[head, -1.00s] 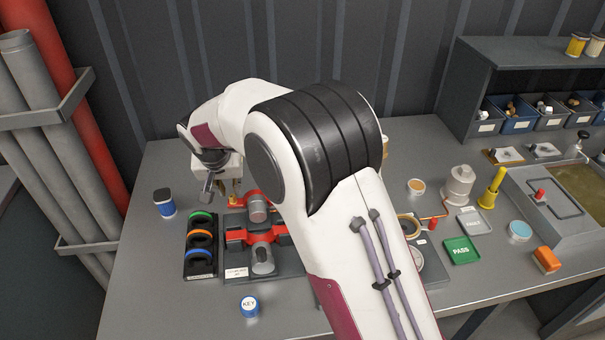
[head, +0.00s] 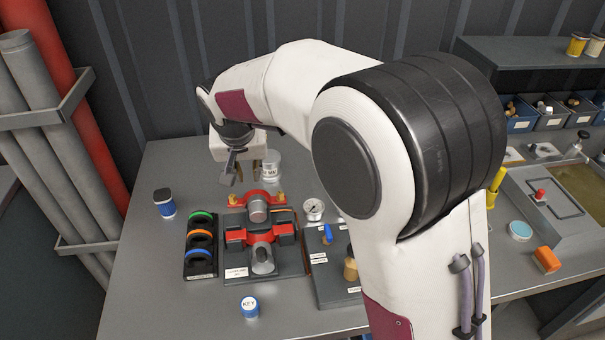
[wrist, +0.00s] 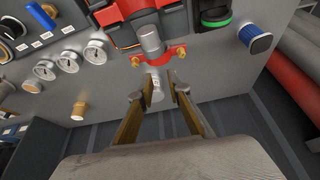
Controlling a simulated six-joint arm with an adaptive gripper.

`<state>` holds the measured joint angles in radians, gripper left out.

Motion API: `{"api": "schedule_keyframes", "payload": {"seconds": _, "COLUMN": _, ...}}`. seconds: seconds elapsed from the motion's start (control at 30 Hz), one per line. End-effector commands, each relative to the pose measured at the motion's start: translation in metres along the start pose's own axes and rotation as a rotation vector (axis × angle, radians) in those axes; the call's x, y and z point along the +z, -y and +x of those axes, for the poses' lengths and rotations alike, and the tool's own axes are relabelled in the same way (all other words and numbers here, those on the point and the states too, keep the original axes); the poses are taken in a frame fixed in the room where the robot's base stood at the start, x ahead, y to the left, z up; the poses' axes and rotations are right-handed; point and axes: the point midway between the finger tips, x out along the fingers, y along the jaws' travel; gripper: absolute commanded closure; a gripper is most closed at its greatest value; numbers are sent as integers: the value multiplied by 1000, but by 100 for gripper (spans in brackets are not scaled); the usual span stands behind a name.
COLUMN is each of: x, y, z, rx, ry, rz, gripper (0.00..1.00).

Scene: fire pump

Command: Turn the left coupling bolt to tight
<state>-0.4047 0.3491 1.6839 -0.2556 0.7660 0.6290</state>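The red coupling flange (head: 262,197) lies across the end of a grey pipe stub (head: 258,211). Its left bolt (head: 240,199) and right bolt (head: 282,199) are brass. In the wrist view, turned about, the left bolt (wrist: 181,54) is on the right and the right bolt (wrist: 135,61) on the left. My gripper (head: 247,180) is above and behind the flange, apart from both bolts. In the wrist view my gripper (wrist: 158,93) has its fingers apart with nothing held between them. How tight the left bolt is cannot be told.
A white jar (head: 271,165) stands behind the flange and shows beyond my fingers. A gauge panel (head: 330,285) is right. A KEY pot (head: 249,306) stands in front.

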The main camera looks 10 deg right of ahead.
Motion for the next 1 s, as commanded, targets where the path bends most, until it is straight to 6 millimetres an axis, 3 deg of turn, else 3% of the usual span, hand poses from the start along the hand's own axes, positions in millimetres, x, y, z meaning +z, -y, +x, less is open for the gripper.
{"api": "schedule_keyframes", "payload": {"seconds": 1.0, "x": 36, "y": -75, "z": -76, "rx": -7, "ry": -13, "rz": -6, "gripper": 83}}
